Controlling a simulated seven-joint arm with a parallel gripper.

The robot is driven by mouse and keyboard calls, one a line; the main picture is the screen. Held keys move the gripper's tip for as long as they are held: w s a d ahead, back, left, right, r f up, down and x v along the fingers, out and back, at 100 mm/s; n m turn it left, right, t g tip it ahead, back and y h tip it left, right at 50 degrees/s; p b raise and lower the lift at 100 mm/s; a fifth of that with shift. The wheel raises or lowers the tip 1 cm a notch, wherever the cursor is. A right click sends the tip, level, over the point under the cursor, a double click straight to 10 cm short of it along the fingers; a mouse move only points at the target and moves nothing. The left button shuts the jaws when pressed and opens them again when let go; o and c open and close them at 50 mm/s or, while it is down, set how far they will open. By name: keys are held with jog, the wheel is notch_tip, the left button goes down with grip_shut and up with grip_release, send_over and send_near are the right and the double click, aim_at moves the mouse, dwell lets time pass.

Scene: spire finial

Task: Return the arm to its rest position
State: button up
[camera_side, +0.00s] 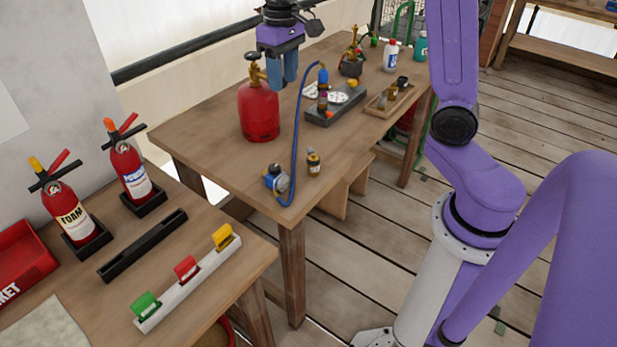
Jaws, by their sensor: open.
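My gripper (284,75) is at the top middle of the side view, with its blue fingers pointing down. It is open, and I see nothing held between the fingers. It hangs above the wooden table (205,122), in front of and slightly right of a red gas cylinder (258,112) with a brass valve. The gap between the fingers and the cylinder is hard to judge from this angle. My purple arm fills the right side of the picture.
A blue hose (296,140) runs from a blue-topped torch (323,88) on a grey tray (336,112) to a regulator (276,179). Two extinguishers (70,215) (130,170) and a coloured-tag rail (190,285) occupy the near table.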

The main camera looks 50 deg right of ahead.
jog(key=s+a+f+n, duration=0.2)
jog(key=s+n, duration=0.4)
jog(key=s, duration=0.8)
jog(key=s+a+f+n, duration=0.3)
jog(key=s+n, duration=0.3)
jog(key=s, duration=0.8)
jog(key=shift+s+a+f, duration=0.15)
jog(key=shift+a+f, duration=0.05)
jog(key=shift+f, duration=0.5)
